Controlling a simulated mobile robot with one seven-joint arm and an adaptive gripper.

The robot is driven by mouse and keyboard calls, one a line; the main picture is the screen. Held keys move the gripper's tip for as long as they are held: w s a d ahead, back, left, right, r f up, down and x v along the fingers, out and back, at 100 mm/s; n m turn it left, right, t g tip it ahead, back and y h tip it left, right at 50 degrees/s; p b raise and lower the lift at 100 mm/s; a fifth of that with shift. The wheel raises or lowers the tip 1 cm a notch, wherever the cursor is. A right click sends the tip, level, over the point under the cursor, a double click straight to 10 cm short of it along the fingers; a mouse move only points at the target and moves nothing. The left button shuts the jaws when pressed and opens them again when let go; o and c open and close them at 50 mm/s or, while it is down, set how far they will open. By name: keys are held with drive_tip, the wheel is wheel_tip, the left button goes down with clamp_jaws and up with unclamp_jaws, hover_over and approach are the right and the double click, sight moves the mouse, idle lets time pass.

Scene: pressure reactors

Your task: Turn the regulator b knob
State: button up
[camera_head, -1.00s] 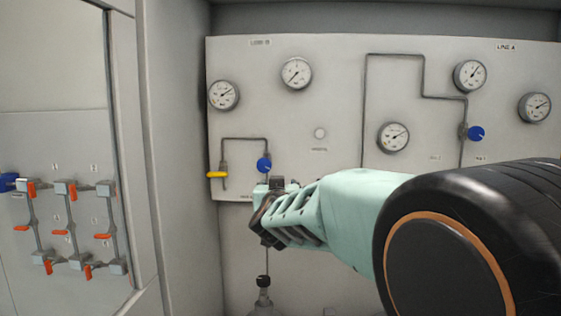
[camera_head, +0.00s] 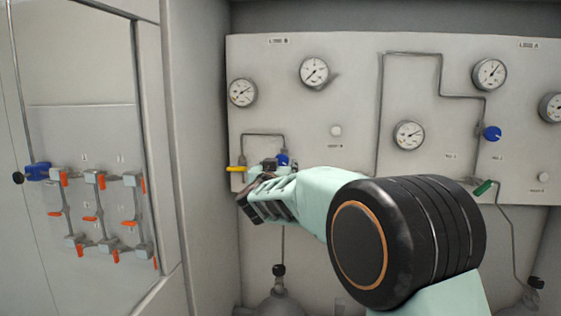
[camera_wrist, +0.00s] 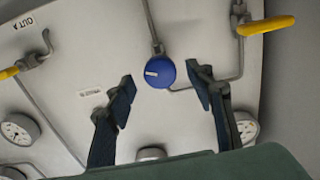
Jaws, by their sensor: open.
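The regulator b knob is a round blue knob with a white mark, on the LINE B side of the panel. In the head view the knob (camera_head: 282,159) is partly hidden behind my gripper (camera_head: 262,168). In the wrist view the knob (camera_wrist: 159,73) shows whole, between and slightly beyond the fingertips of my open gripper (camera_wrist: 163,84). The gripper is empty and I see no contact with the knob.
A yellow valve handle (camera_head: 237,169) sits just left of the knob; it also shows in the wrist view (camera_wrist: 266,26). Thin pipes and gauges (camera_head: 242,93) surround the area. Another blue knob (camera_head: 491,133) is on the LINE A side. A cabinet wall (camera_head: 200,130) stands at the left.

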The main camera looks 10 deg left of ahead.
drive_tip(key=shift+w, duration=0.95)
drive_tip(key=c, duration=1.2)
